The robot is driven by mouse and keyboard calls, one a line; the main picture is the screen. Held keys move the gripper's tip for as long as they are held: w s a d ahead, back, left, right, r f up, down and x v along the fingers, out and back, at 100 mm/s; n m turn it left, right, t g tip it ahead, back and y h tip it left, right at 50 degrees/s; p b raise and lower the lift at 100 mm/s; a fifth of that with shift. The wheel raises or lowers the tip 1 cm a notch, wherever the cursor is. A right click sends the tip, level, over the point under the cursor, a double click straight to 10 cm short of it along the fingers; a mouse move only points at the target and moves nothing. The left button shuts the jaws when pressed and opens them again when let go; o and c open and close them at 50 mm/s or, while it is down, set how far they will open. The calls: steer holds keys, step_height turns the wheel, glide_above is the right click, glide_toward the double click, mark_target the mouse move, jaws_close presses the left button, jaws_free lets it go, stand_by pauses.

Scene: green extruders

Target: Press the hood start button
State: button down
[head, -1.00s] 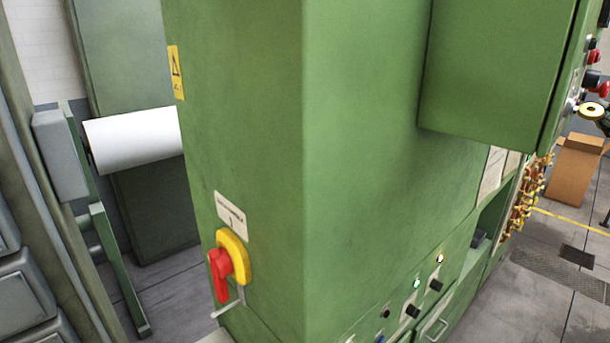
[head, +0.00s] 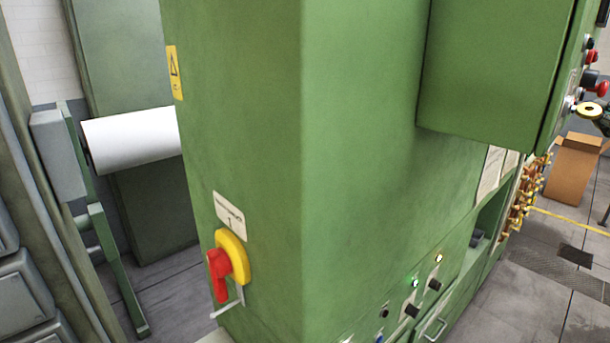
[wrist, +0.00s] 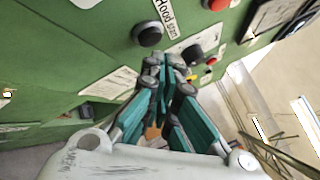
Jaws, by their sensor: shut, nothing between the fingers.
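In the wrist view, a white label reading "Hood start" (wrist: 166,18) is on a green panel. A round black button (wrist: 147,34) sits just left of the label. In the head view, the side panel's controls (head: 592,83) show edge-on at the far right, and the label is unreadable.
A large green cabinet (head: 360,150) fills the head view, with an overhanging box (head: 495,65). A red-and-yellow rotary switch (head: 228,265) is on its left face. A cardboard box (head: 575,168) stands at right, where grey floor (head: 540,295) is open.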

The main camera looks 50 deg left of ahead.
steer(key=shift+w+a, duration=0.1)
steer(key=shift+a, duration=0.3)
steer(key=shift+a, duration=0.4)
stand_by(0.9)
steer(key=shift+d, duration=0.8)
steer(key=shift+d, duration=0.1)
steer(key=shift+d, duration=2.45)
